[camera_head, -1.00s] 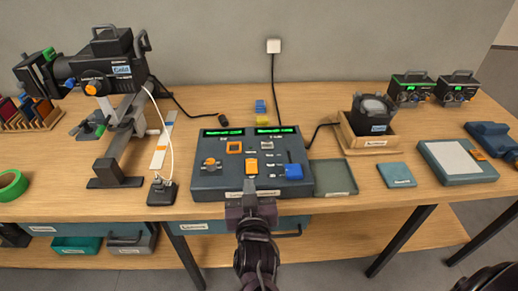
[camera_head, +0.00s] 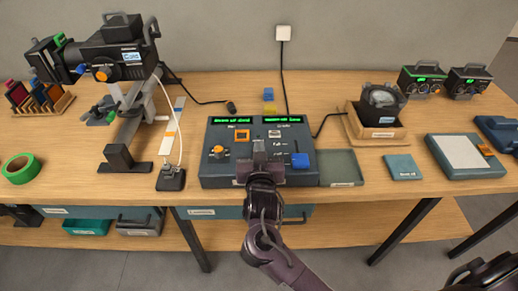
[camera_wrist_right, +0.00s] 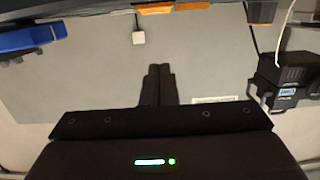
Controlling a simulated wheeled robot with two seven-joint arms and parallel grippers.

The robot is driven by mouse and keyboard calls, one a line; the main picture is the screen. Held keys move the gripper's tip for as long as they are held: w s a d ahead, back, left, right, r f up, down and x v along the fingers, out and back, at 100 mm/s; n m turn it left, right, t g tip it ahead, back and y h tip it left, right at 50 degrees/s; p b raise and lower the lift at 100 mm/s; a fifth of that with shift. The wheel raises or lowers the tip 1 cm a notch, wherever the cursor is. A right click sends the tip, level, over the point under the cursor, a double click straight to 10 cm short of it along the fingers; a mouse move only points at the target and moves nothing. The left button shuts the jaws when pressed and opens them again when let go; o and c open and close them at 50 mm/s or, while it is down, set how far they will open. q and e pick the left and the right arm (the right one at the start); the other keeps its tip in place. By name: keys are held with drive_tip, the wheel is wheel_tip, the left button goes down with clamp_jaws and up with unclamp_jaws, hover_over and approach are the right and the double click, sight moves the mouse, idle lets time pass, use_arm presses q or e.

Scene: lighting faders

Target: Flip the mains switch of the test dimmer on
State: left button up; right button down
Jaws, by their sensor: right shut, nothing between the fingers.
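A blue-grey control console (camera_head: 215,175) sits at the middle of the table's front edge, with two green-lit displays, an orange knob (camera_head: 219,150), an orange-framed square (camera_head: 242,135) and a blue slider cap (camera_head: 299,160). I cannot read which part is the mains switch. My right gripper (camera_head: 259,150) is shut and empty over the middle of the console and hides controls there. I cannot tell whether it touches them. In the right wrist view its fingers (camera_wrist_right: 157,85) are together, with the blue cap (camera_wrist_right: 30,38) at upper left. My left gripper is out of view.
A stage lantern (camera_head: 115,60) on a stand is at the left, with a small cabled box (camera_head: 171,178) beside the console. A shallow tray (camera_head: 340,166) adjoins the console's right side. Two dark boxes (camera_head: 420,80) are at the back right.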

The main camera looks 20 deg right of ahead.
drive_tip(key=shift+x, duration=1.1)
drive_tip(key=shift+w+d+f+p, duration=0.1)
drive_tip(key=shift+w+f+p, duration=0.1)
drive_tip(key=shift+f, duration=0.4)
drive_tip(key=shift+w+f+p, duration=0.1)
drive_tip(key=shift+f+p, duration=0.1)
drive_tip(key=shift+f, duration=1.2)
